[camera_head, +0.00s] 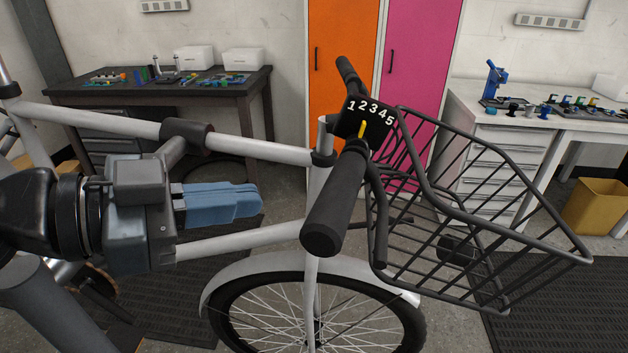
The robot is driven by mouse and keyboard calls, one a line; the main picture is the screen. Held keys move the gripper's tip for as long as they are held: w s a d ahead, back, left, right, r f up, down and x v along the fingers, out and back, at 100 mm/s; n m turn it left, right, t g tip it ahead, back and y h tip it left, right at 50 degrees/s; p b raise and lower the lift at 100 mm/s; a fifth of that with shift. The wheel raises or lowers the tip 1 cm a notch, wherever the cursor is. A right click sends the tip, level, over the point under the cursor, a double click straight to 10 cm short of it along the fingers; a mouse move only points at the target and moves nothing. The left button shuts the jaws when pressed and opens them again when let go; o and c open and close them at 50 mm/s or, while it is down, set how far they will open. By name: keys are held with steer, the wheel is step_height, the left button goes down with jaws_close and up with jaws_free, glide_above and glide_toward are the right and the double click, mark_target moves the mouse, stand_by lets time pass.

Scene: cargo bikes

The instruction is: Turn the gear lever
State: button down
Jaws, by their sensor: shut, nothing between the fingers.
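The gear lever (362,130) is a small yellow pointer below a black dial plate (370,112) marked 1 2 3 4 5 in white. The plate sits at the middle of the handlebar, and the lever points up, roughly toward the middle numbers. The exact number cannot be told. My gripper (258,201) has blue fingers that are shut and empty. It points right, to the left of the near black handlebar grip (334,205) and lower than the lever, apart from it in the picture.
A black wire basket (470,215) fills the space right of the handlebar. The white bike frame (262,150) runs behind my gripper, above the front wheel (315,310). A dark workbench (180,95), orange and pink lockers (415,60) and a white bench (545,115) stand behind.

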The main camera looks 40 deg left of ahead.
steer(key=b+x, duration=0.1)
steer(key=x, duration=0.8)
steer(key=shift+w+d+n+b, duration=0.2)
steer(key=shift+w+n+b, duration=0.15)
steer(key=shift+n+b, duration=0.05)
